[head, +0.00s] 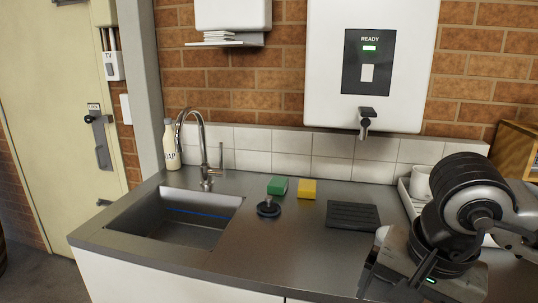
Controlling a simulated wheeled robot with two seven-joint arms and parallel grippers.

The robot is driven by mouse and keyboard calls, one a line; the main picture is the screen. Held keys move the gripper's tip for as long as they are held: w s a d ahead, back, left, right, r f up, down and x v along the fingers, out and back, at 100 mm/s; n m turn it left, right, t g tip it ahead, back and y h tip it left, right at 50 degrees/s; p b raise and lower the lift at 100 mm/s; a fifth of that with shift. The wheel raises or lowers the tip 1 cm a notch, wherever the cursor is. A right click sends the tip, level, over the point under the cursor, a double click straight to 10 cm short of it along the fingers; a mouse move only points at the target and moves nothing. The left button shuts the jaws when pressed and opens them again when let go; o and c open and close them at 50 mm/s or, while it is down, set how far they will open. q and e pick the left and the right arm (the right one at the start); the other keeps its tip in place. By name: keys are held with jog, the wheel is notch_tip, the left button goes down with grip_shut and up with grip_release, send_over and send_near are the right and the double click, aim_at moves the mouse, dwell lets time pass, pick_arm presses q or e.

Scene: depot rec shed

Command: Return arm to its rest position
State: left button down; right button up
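My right arm comes in from the right edge, in front of the counter's right end. Its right gripper (376,262) hangs low over the counter's front right part, and its fingers are mostly hidden behind its own body. I cannot tell whether it is open or shut, or whether it holds anything. My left arm and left gripper are out of view.
The steel counter (250,250) has a sink (180,225) with a tap (205,150) at left. A soap bottle (171,148), green sponge (277,185), yellow sponge (307,189), black plug (268,207) and black mat (353,215) stand there. A white tray (408,203) with a mug (420,182) is close behind my arm.

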jog(key=s+a+f+m+g+y, duration=0.1)
jog(key=s+a+m+g+y, duration=0.15)
jog(key=s+a+y, duration=0.4)
jog(key=s+a+m+g+y, duration=0.1)
jog(key=s+a+g+y, duration=0.25)
jog(key=a, duration=0.55)
jog(key=w+a+r+m+t+y, duration=0.2)
jog(key=w+a+r+m+y, duration=0.15)
jog(key=r+m+y, duration=0.65)
jog(key=w+d+f+n+t+h, duration=0.35)
jog(key=f+n+t, duration=0.3)
jog(key=n, duration=0.55)
jog(key=w+d+f+n+t+h, duration=0.4)
jog(key=n+t, duration=0.3)
jog(key=n, duration=0.4)
jog(key=w+d+f+n+t+h, duration=0.3)
jog(key=f+n+t, duration=0.35)
jog(key=n, duration=0.55)
jog(key=s+d+f+m+g+h, duration=0.2)
jog(key=s+f+m, duration=0.3)
jog(key=f, duration=0.5)
jog(key=s+d+f+m+g+h, duration=0.3)
jog(key=s+f+m+g+h, duration=0.1)
jog(key=f, duration=0.6)
jog(key=s+m+g, duration=0.1)
jog(key=s+m, duration=0.1)
jog(key=shift+s+f+m+g+h, duration=0.15)
jog(key=shift+f+m+g+h, duration=0.1)
jog(key=shift+m+g+h, duration=0.1)
